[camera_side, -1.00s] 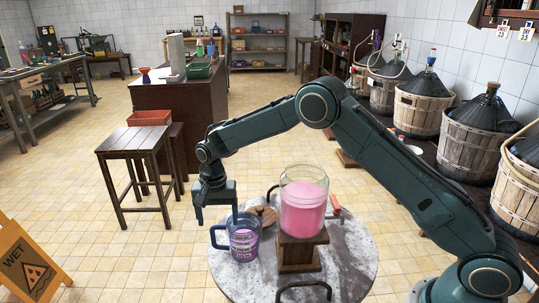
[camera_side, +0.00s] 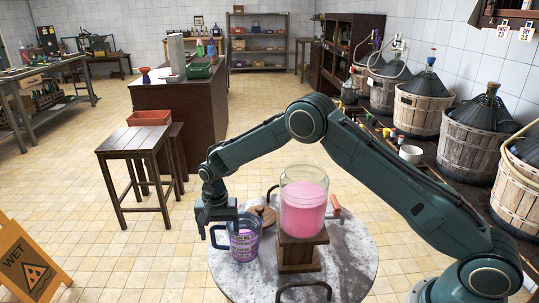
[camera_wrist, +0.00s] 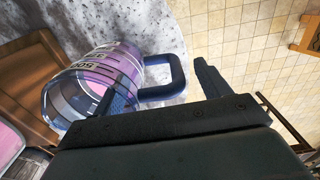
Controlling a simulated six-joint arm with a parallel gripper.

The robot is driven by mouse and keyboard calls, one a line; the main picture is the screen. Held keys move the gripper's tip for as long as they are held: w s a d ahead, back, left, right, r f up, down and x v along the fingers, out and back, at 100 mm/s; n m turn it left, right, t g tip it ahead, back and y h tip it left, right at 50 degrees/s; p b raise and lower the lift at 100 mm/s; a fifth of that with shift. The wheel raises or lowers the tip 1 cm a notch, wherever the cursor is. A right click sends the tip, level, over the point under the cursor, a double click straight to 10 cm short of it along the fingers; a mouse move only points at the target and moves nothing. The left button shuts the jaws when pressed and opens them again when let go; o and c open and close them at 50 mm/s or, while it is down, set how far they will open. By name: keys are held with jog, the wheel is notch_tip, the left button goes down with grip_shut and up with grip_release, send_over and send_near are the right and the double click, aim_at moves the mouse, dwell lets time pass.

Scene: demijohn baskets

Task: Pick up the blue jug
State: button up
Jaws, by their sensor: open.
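The blue jug (camera_side: 246,240) is a clear, blue-tinted measuring jug with purple-pink liquid and printed markings. It stands on the round grey table, its handle (camera_side: 216,238) toward the left. My gripper (camera_side: 218,226) is open and low over the handle side. In the wrist view the jug (camera_wrist: 74,92) is at upper left, with its handle (camera_wrist: 176,78) between the jaws (camera_wrist: 157,72). One finger is beyond the handle on the right. The other appears to be at or inside the jug's mouth, partly hidden by the rim. I cannot tell whether either touches.
A glass jar of pink liquid (camera_side: 303,207) stands on a wooden block (camera_side: 299,258) just right of the jug. A round wooden lid (camera_side: 262,214) lies behind it. The round table (camera_side: 345,262) has bare room at front and right. A wooden stool (camera_side: 135,142) stands beyond.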

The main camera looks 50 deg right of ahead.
jog(key=shift+c, duration=0.5)
jog(key=shift+r, duration=0.1)
jog(key=c, duration=1.5)
jog(key=shift+o, duration=0.2)
jog(key=shift+r, duration=0.25)
jog(key=shift+c, duration=0.2)
notch_tip(320, 180, up, 19)
jog(key=shift+r, duration=0.2)
dwell(0.3)
dwell(0.8)
